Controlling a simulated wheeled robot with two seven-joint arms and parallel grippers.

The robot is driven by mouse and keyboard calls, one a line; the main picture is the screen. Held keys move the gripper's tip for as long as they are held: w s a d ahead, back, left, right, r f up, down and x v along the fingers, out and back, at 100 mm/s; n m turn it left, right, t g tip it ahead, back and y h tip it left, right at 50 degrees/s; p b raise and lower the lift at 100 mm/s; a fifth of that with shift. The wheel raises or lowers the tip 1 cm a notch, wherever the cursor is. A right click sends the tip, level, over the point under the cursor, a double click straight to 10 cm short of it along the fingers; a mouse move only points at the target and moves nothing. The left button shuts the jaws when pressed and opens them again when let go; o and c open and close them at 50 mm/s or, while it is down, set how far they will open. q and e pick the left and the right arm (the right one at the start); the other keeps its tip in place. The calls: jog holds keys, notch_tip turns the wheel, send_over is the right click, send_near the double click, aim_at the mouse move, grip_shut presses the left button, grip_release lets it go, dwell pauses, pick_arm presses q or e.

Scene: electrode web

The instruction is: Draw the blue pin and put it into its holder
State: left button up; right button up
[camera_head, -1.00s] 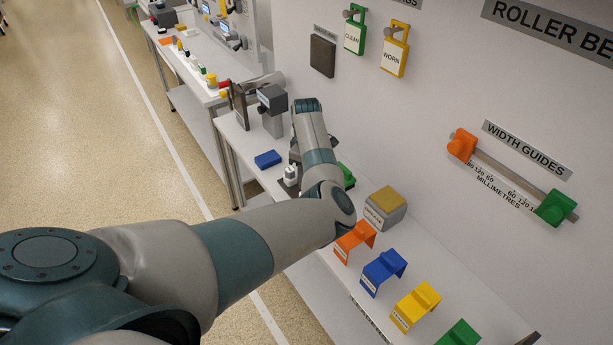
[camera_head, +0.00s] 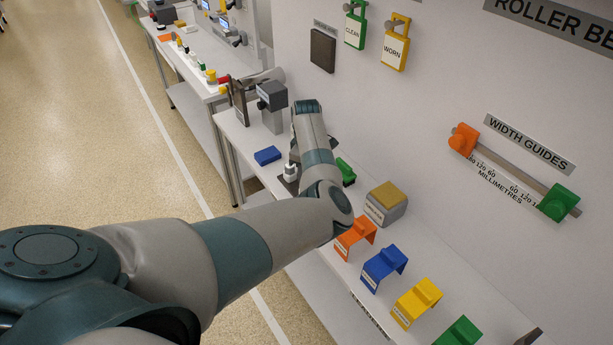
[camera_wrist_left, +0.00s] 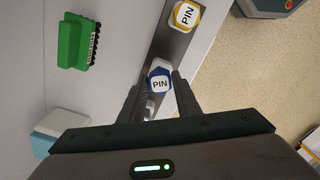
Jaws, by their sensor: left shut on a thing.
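In the left wrist view, the blue pin (camera_wrist_left: 160,83) has a white top marked PIN and sits at the end of a grey metal bar. My left gripper (camera_wrist_left: 158,92) is shut on it, one dark finger on each side. The pin's lower part is hidden. In the head view my left arm reaches down over the bench, and its own links hide the fingers. A blue bracket-shaped stand (camera_head: 384,268) is on the bench; its small label is unreadable, so I cannot tell whether it is the holder. My right gripper is not in view.
A yellow-rimmed pin (camera_wrist_left: 186,15) stands farther along the bar. A green brush (camera_wrist_left: 76,45) lies beside it. Orange (camera_head: 355,238), yellow (camera_head: 416,303) and green (camera_head: 459,333) stands flank the blue one. A blue block (camera_head: 267,156) and a yellow-topped grey block (camera_head: 386,202) are on the bench.

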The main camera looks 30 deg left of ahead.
pick_arm(q)
jog(key=shift+f+b, duration=0.4)
jog(key=shift+f, duration=0.4)
jog(key=o, duration=1.3)
jog(key=shift+c, duration=0.2)
jog(key=shift+r, duration=0.1)
notch_tip(320, 180, up, 17)
jog(key=b, duration=0.5)
